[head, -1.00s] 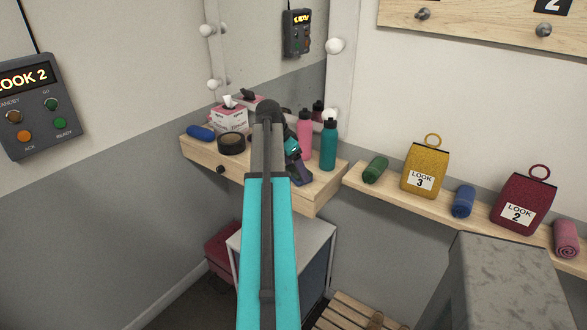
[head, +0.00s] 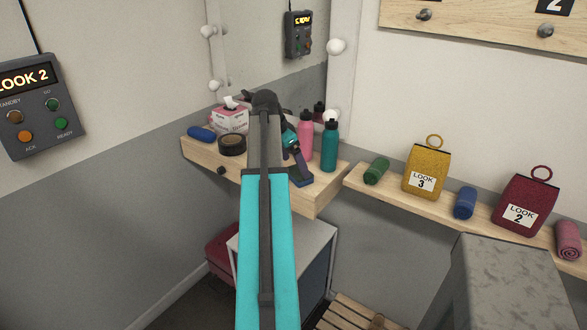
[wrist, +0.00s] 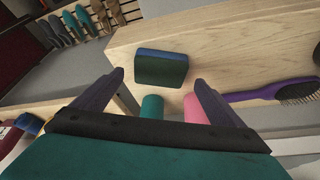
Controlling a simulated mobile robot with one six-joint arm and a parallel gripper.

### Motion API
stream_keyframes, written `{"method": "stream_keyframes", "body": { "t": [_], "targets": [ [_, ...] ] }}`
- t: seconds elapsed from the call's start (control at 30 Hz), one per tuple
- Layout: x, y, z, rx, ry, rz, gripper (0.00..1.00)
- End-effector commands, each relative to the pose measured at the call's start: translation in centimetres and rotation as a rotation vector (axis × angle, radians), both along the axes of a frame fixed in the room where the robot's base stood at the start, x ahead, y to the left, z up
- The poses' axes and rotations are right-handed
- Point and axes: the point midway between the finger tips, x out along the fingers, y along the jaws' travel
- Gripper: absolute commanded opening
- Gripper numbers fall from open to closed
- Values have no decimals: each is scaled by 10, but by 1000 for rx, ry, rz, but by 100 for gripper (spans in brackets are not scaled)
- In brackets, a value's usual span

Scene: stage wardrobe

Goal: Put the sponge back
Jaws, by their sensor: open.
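The sponge (wrist: 161,69), a dark green block with a blue side, lies on the wooden vanity shelf (wrist: 225,55) in the wrist view. My gripper (wrist: 160,76) is open, one dark finger to each side of the sponge in the picture, and not visibly closed on it. In the head view my gripper (head: 298,165) points down over the front right of the shelf, right of my teal arm. A dark blue patch at its tip there may be the sponge, but I cannot tell surely.
Pink (head: 305,133) and teal (head: 329,147) bottles stand close behind my gripper. A purple hairbrush (wrist: 290,92) lies beside the sponge. A tissue box (head: 230,120), black round tin (head: 232,145) and blue roll (head: 200,133) are farther left. A lower ledge (head: 405,197) holds pouches and rolls.

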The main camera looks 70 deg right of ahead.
Motion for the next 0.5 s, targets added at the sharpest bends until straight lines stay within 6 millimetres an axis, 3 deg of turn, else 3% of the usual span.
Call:
{"method": "stream_keyframes", "body": {
  "t": [0.5],
  "targets": [
    [16, 19, 58, -1, -1, 2, 92]
  ]
}}
